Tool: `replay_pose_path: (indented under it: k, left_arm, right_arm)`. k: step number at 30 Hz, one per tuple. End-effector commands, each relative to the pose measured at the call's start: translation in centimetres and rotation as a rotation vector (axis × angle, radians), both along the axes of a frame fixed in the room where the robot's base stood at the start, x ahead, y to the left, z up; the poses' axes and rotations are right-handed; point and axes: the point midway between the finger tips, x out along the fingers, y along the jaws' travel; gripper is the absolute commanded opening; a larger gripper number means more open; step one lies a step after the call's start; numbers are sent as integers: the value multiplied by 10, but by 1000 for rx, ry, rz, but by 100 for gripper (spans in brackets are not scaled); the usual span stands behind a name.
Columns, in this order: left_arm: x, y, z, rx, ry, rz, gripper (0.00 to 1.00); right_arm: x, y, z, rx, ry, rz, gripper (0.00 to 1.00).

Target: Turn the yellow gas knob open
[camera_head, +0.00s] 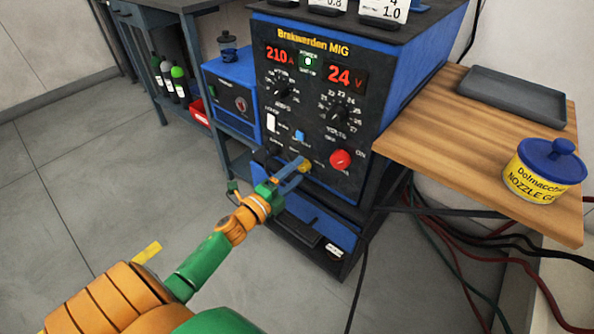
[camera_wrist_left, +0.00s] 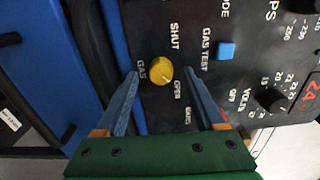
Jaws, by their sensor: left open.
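The yellow gas knob (camera_wrist_left: 159,69) is on the black front panel of the welder (camera_head: 318,110), with the labels GAS, SHUT and OPEN around it. In the left wrist view its small white mark points toward the OPEN label. In the head view the knob (camera_head: 305,166) is partly hidden by my gripper. My left gripper (camera_wrist_left: 160,85) is open, its blue fingers on either side of the knob at the panel. In the head view the left gripper (camera_head: 292,176) reaches the lower left of the panel. I cannot tell whether the fingers touch the knob. My right gripper is not in view.
A blue gas test button (camera_wrist_left: 227,50) is close to the right finger. A red knob (camera_head: 340,159) is on the panel's right. A wooden shelf (camera_head: 430,125) with a blue-lidded nozzle tub (camera_head: 545,172) juts out at the right. Cables hang below it. Open floor lies left.

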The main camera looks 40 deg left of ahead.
Motion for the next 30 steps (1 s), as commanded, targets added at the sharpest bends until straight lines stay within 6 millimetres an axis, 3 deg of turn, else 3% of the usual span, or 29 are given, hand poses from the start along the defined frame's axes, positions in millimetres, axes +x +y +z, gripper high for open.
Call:
replay_pose_path:
  k: [6,9,23,26,29,30]
  left_arm:
    - [-46,4,1,-1,3,1,71]
    - [-58,5,1,-1,1,1,71]
    - [-62,5,-1,-5,4,3,71]
    - [-66,9,-34,-114,93,52,71]
    - [-90,10,-118,-377,315,192,71]
    - [-107,7,-156,-492,419,265,71]
  right_arm:
    - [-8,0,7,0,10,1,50]
    - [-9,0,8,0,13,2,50]
    - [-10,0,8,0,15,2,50]
    - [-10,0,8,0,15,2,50]
    - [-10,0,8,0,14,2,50]
    - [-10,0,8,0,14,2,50]
